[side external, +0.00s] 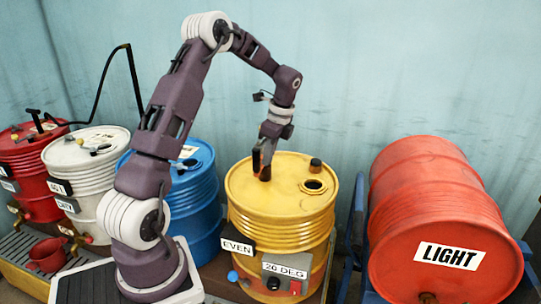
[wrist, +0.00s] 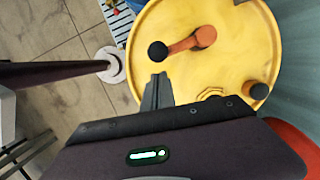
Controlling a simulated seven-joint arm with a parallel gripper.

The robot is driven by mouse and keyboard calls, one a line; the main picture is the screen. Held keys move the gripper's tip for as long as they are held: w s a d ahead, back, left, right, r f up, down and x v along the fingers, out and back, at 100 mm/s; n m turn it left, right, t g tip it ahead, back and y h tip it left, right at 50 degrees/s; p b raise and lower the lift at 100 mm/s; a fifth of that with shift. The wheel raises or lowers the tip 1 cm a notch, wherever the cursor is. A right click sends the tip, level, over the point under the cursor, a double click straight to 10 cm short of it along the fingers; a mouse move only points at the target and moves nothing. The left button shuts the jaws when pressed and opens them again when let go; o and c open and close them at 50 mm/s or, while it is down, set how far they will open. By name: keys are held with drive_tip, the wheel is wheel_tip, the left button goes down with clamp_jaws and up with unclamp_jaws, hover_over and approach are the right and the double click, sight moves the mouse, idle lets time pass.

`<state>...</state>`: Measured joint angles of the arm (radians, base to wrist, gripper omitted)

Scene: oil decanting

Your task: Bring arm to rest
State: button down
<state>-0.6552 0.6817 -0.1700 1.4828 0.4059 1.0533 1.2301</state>
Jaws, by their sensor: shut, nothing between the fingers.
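My gripper (side external: 267,148) is above the lid of the yellow drum (side external: 270,203), its fingers pointing down. In the wrist view my gripper (wrist: 158,78) shows its fingers together and empty, over the yellow drum lid (wrist: 238,35). An orange lever with a black knob (wrist: 185,46) is on the lid just beyond the fingertips. In the side view the gripper overlaps this lever, so I cannot tell whether they touch.
The lid also has a black cap (side external: 316,165) and an open bung hole (side external: 314,186). A red drum marked LIGHT (side external: 430,210) lies on its side at right. Blue (side external: 195,205), white (side external: 90,155) and red (side external: 28,150) drums stand left. Open air is above them.

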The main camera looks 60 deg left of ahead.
drive_tip(key=d+r+n+t, duration=0.2)
drive_tip(key=d+r, duration=1)
drive_tip(key=r, duration=0.3)
drive_tip(key=s+d+n+t+h, duration=0.1)
drive_tip(key=s+d+n, duration=0.3)
drive_tip(key=s+d, duration=0.4)
drive_tip(key=s+d+n+t+h, duration=0.1)
drive_tip(key=s+d+n+t, duration=0.3)
drive_tip(key=s+d, duration=0.4)
drive_tip(key=s, duration=0.5)
drive_tip(key=shift+s+d+f+n, duration=0.2)
drive_tip(key=shift+d+n, duration=0.1)
